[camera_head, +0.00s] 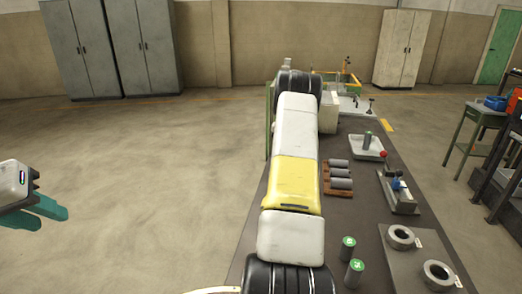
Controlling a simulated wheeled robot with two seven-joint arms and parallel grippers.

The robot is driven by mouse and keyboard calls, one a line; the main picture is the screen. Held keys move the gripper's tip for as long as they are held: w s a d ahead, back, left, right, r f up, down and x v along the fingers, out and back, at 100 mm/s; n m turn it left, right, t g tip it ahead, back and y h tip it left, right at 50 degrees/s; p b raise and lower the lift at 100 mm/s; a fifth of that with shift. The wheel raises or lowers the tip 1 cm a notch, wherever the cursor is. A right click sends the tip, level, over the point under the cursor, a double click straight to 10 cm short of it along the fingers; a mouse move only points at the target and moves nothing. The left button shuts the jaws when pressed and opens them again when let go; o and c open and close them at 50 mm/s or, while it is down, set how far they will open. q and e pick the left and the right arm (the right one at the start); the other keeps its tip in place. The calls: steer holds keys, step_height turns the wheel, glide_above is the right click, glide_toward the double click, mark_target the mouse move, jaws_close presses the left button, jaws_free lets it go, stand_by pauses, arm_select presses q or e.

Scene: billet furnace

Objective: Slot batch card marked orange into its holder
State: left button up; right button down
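I cannot make out a batch card marked orange or its holder. They may be hidden behind my arm or too small to tell. My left gripper (52,219) is at the left edge over bare floor, well away from the bench (229,262). Its two teal fingers look apart with nothing between them. A white and yellow arm of mine runs up the middle and covers part of the bench. My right gripper does not show.
A green side table (478,118) stands right. Floor at left is clear.

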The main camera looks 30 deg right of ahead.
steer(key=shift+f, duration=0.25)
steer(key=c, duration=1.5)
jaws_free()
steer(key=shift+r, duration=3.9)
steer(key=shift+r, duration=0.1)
